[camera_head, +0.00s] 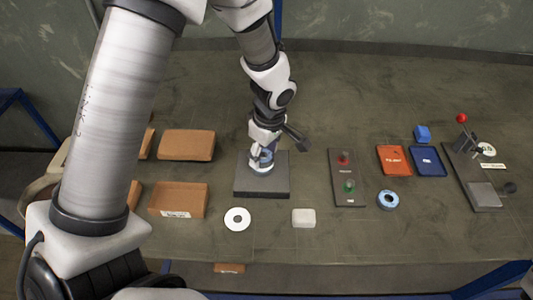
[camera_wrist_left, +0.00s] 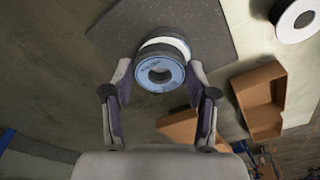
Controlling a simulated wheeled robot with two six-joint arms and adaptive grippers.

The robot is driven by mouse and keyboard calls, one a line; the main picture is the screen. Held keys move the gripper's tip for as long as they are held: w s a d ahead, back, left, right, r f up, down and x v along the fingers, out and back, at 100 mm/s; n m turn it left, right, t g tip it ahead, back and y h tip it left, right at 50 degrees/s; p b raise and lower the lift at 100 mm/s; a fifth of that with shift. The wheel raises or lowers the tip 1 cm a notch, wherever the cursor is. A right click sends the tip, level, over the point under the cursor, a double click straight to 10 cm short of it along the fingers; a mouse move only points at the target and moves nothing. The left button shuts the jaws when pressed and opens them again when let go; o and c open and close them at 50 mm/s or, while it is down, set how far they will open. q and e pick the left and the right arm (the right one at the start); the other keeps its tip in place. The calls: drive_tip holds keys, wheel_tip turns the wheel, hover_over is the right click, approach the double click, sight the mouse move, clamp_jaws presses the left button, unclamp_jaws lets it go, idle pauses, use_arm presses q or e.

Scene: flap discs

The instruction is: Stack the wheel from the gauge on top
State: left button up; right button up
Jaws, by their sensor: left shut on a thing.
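My left gripper (camera_head: 263,164) is over the dark square plate (camera_head: 249,187), pointing down. It is shut on a wheel with a blue face and a centre hole, seen between the fingers in the left wrist view (camera_wrist_left: 160,73). Beyond that wheel, a white-edged disc and a dark disc (camera_wrist_left: 168,35) show as a stack on the plate. I cannot tell whether the held wheel touches the stack. The gauge (camera_head: 484,196), a dark base with a red-knobbed lever, stands at the far right. My right gripper is not in view.
A blue ring-shaped wheel (camera_head: 388,201) lies on the table near an orange tray (camera_head: 394,160) and a blue tray (camera_head: 428,161). A button panel (camera_head: 347,178) stands right of the plate.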

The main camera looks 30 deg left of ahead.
sight(268, 160)
use_arm(q)
drive_tip(key=shift+s+d+f+b, duration=0.1)
drive_tip(key=shift+s+b, duration=0.15)
drive_tip(key=shift+b, duration=0.1)
drive_tip(key=o, duration=1.2)
drive_tip(key=shift+c, duration=0.2)
drive_tip(key=shift+o, duration=0.7)
drive_tip(key=shift+w, duration=0.15)
drive_tip(key=shift+r+p, duration=0.4)
drive_tip(key=shift+p, duration=0.05)
wheel_tip(268, 160, up, 12)
drive_tip(key=d, duration=0.1)
drive_tip(key=shift+d+f, duration=0.2)
